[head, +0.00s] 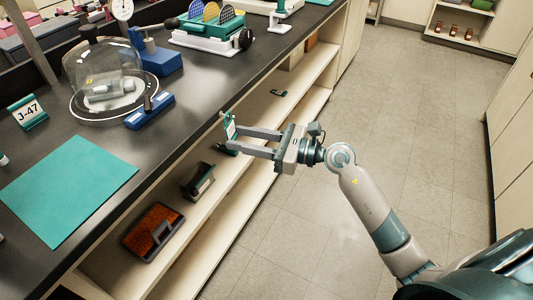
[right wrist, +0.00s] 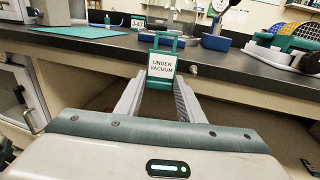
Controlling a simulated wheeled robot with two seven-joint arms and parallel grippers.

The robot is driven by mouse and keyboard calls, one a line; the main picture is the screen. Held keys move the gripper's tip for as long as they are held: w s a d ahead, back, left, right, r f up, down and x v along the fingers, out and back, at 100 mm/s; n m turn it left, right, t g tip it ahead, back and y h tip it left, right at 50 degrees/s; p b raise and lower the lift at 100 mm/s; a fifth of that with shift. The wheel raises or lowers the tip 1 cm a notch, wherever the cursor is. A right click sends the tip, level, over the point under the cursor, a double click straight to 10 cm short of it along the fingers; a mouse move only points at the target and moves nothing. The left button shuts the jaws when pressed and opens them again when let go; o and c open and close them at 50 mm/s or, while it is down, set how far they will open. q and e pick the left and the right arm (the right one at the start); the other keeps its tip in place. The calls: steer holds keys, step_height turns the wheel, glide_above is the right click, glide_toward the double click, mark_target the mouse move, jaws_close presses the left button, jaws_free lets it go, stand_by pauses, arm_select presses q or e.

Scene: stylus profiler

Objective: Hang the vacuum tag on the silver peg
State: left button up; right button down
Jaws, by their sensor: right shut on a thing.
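The vacuum tag (head: 230,126) is a small green tag with a white label. In the right wrist view the tag (right wrist: 162,67) reads "UNDER VACUUM" and has a green loop at its top. My right gripper (head: 233,138) is shut on it, holding it upright just off the bench's front edge, above the open shelves. My left gripper is not in view.
A glass bell jar (head: 103,66) on a round base stands behind the blue base. A J-47 sign (head: 28,112) and teal mat (head: 68,188) lie left. The floor is clear.

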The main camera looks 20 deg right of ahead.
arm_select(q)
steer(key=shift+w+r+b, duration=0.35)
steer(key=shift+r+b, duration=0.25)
arm_select(e)
steer(key=d+f+m+t+h, duration=0.1)
steer(key=d+f+m+t, duration=0.1)
steer(key=d+f, duration=0.3)
steer(key=shift+w+d+t+h, duration=0.15)
steer(key=shift+d+t+h, duration=0.15)
steer(key=shift+d+t, duration=0.35)
